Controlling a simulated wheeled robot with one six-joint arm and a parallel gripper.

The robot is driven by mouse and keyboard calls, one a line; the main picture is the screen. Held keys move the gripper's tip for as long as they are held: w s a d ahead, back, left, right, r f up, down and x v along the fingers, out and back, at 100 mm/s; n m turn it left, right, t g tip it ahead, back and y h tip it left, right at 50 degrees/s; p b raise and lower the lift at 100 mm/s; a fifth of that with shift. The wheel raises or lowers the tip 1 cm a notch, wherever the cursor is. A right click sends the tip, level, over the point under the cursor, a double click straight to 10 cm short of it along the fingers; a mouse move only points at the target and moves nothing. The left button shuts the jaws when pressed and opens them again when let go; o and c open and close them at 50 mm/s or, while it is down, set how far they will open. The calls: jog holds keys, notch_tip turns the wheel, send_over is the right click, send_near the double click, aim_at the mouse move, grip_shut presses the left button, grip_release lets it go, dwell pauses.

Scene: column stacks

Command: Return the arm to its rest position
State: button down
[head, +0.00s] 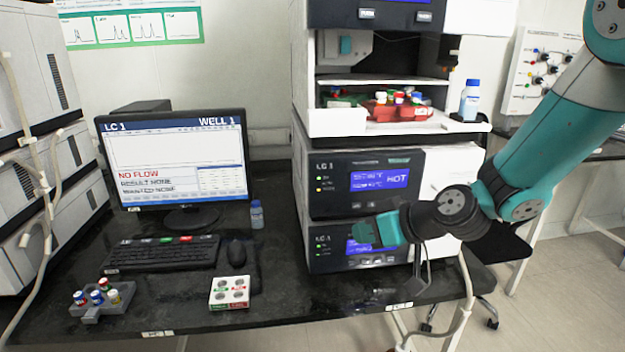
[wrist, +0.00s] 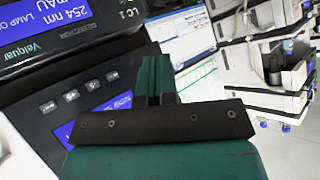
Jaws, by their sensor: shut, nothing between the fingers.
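My gripper (head: 366,232) is at the end of my teal and black arm, which reaches in from the upper right in the head view. It is in front of the lower LC 1 module (head: 335,262) and covers part of its blue display. In the wrist view, the teal fingers (wrist: 153,80) are together with nothing between them. The module's front panel, with its buttons and blue display (wrist: 100,118), fills the left of that view. I cannot tell whether the fingers touch the panel.
The upper LC 1 module (head: 335,200) shows "HOT". A monitor (head: 175,160) reading "NO FLOW", a keyboard (head: 162,253), a mouse (head: 236,253), a vial rack (head: 105,312) and a white button box (head: 229,292) are on the black bench. A blue-capped bottle (head: 469,103) stands upper right.

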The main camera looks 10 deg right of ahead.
jog(key=s+r+g+h, duration=0.1)
jog(key=s+r+g, duration=0.1)
jog(key=s, duration=0.6)
jog(key=s+a+r+n+g+h, duration=0.1)
jog(key=s+r+g, duration=0.2)
jog(key=s, duration=0.6)
jog(key=s+a+r+g+h+p, duration=0.1)
jog(key=s+r+g+h, duration=0.1)
jog(key=s, duration=0.7)
jog(key=shift+a+r+g, duration=0.25)
jog(key=shift+r+g, duration=0.35)
jog(key=shift+r, duration=0.2)
